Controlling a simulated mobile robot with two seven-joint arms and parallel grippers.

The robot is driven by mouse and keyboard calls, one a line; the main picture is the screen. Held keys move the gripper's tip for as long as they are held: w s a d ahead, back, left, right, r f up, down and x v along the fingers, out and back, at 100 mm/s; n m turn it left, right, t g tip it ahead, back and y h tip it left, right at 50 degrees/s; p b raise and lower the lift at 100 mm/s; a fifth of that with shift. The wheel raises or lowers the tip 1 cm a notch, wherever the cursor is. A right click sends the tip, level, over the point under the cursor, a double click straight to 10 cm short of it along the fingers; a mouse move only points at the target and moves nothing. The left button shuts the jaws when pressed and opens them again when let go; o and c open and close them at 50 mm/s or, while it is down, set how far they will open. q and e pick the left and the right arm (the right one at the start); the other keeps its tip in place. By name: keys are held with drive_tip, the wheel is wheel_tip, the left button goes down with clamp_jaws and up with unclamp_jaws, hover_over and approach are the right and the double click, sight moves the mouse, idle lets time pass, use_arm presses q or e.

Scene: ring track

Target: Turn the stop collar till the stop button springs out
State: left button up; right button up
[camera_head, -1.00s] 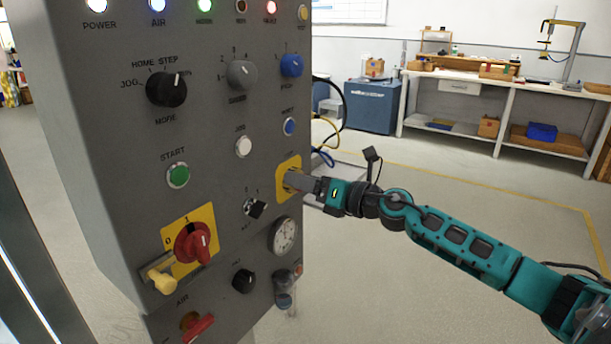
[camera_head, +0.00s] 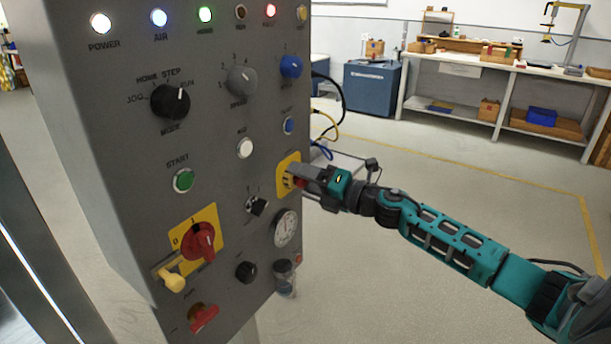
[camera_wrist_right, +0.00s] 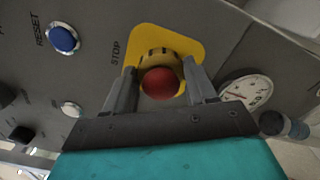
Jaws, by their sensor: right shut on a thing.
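The stop collar (camera_wrist_right: 156,58) is a yellow ring with dark marks around the red stop button (camera_wrist_right: 160,83). It sits on a yellow plate (camera_wrist_right: 192,46) labelled STOP on the grey panel. My right gripper (camera_wrist_right: 158,68) has one finger on each side of the collar and is shut on it, with the button between the fingers. In the head view my right gripper (camera_head: 293,177) reaches the yellow plate (camera_head: 288,160) from the right, and the red button (camera_head: 300,182) shows partly. I cannot tell if the button is in or out. My left gripper is not in view.
A blue reset button (camera_wrist_right: 63,39) and a pressure gauge (camera_wrist_right: 247,92) flank the stop plate. A red main switch (camera_head: 199,241) with a yellow padlock and a glass filter bowl (camera_head: 285,278) are lower. The floor to the right is open, before a workbench (camera_head: 505,88).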

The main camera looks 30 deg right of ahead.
idle(0.3)
drive_tip(key=o, duration=1)
drive_tip(key=shift+o, duration=0.2)
drive_tip(key=v, duration=1.3)
drive_tip(key=shift+b, duration=0.3)
drive_tip(key=s+a+f+m+h, duration=0.3)
drive_tip(key=a+f+m+h, duration=0.1)
drive_tip(key=f+m, duration=0.65)
drive_tip(key=s+a+f+m+g+p, duration=0.1)
drive_tip(key=s+a+f+m+g, duration=0.2)
drive_tip(key=s+a+f+m, duration=0.2)
drive_tip(key=s+a+f+m+g+p, duration=0.1)
drive_tip(key=s+a+f+m+g, duration=0.1)
drive_tip(key=s+a+f+m, duration=0.3)
drive_tip(key=a+f+m, duration=0.4)
drive_tip(key=a+m, duration=0.1)
drive_tip(key=a, duration=0.3)
drive_tip(key=shift+a+g+h, duration=0.3)
drive_tip(key=shift+a+g, duration=0.1)
